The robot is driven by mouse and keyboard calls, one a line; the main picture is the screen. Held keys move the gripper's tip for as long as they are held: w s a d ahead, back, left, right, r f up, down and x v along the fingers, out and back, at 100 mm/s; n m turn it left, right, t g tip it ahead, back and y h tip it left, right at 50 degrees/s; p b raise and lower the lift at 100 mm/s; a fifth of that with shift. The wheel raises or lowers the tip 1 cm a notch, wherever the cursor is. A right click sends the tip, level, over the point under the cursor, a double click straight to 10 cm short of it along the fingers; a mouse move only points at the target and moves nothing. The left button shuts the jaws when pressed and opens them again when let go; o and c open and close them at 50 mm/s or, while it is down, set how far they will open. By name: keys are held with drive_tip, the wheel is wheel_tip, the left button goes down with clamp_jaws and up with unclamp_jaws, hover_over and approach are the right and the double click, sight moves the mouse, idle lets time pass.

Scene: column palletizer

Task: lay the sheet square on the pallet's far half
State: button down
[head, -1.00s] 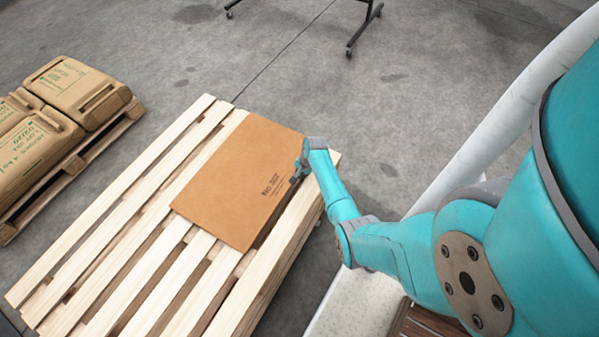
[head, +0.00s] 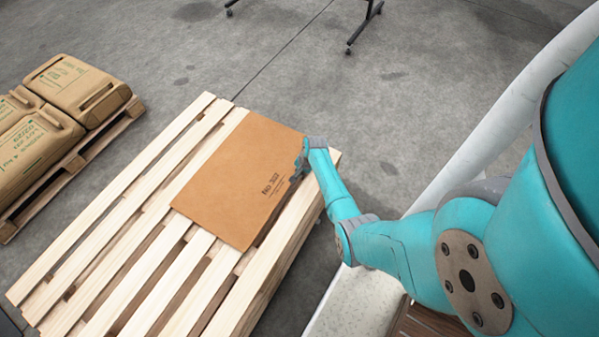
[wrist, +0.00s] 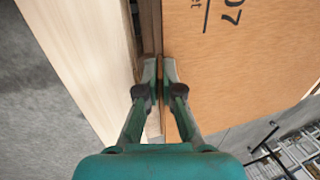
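The sheet (head: 235,180) is a tan, flat rectangle with dark print near its right edge. It lies on the slatted wooden pallet (head: 75,265), over the far part, with its sides roughly in line with the slats. My gripper (head: 299,172) is at the sheet's right edge, near its far right corner. In the wrist view, my fingers (wrist: 160,75) are close together, one on each side of a thin brown strip at the sheet's edge (wrist: 230,60). They look shut on that edge; the fingertip contact is partly hidden.
Another pallet (head: 75,165) at the left carries several brown printed sacks (head: 75,85). A dark wheeled stand (head: 365,22) is on the floor at the back. The near part of the sheet's pallet is bare. Grey floor is clear behind it.

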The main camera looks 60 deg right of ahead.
drive_tip(key=shift+f, duration=0.35)
drive_tip(key=c, duration=1.2)
unclamp_jaws()
drive_tip(key=shift+c, duration=0.2)
drive_tip(key=shift+r, duration=0.1)
drive_tip(key=v, duration=1.1)
drive_tip(key=shift+r, duration=0.4)
drive_tip(key=shift+s, duration=0.15)
